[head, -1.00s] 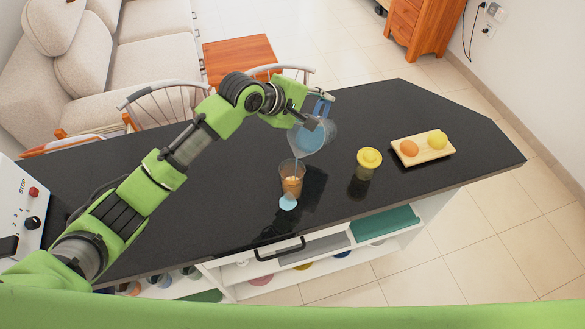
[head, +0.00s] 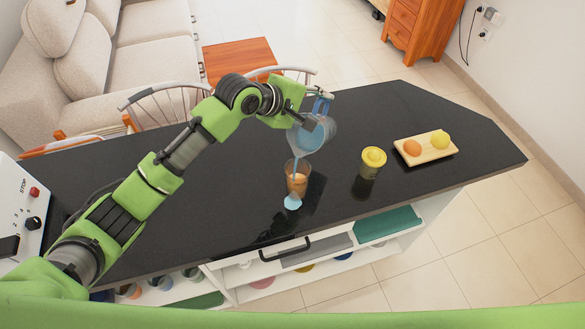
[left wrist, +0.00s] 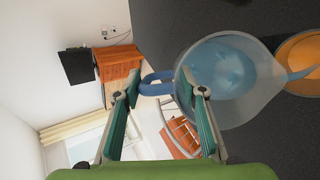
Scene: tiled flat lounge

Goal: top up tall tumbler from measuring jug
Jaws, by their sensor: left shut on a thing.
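The clear measuring jug (head: 309,137) has a blue handle and blue liquid inside. It is tilted above the tall tumbler (head: 297,180). My left gripper (head: 318,107) is shut on the jug's handle; in the left wrist view the blue handle (left wrist: 153,82) sits between its fingertips. A thin blue stream runs from the jug's spout down to the tumbler, which also shows in the left wrist view (left wrist: 302,58). The tumbler is upright and looks orange-brown; its liquid level is hard to tell. A pale blue patch (head: 292,202) lies on the counter at its foot. My right gripper is out of view.
A control box (head: 22,215) stands at the far left. Chairs line the counter's far side.

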